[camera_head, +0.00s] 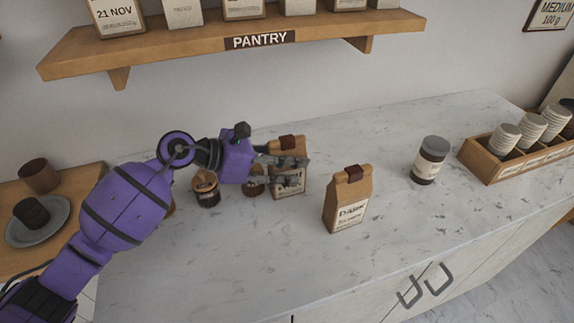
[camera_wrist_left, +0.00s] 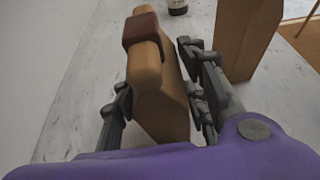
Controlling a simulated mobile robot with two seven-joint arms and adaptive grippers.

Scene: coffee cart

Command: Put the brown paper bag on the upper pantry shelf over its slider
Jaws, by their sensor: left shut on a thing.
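A brown paper bag (camera_head: 287,144) with a dark red-brown clip stands on the marble counter, behind the fingers of my left gripper (camera_head: 290,173). In the left wrist view the bag (camera_wrist_left: 162,105) is between the two fingers of the gripper (camera_wrist_left: 160,103), which is shut on it. Its label is partly hidden by the fingers. A second brown bag (camera_head: 348,205), labelled DARK, stands upright to the right; it also shows in the left wrist view (camera_wrist_left: 246,38). The wooden pantry shelf (camera_head: 190,50) is above on the wall. I cannot make out a slider. My right gripper is not in view.
Several bags stand along the shelf, including one dated 21 NOV (camera_head: 117,18). A small jar (camera_head: 206,190) stands close left of the gripper. The front counter is clear.

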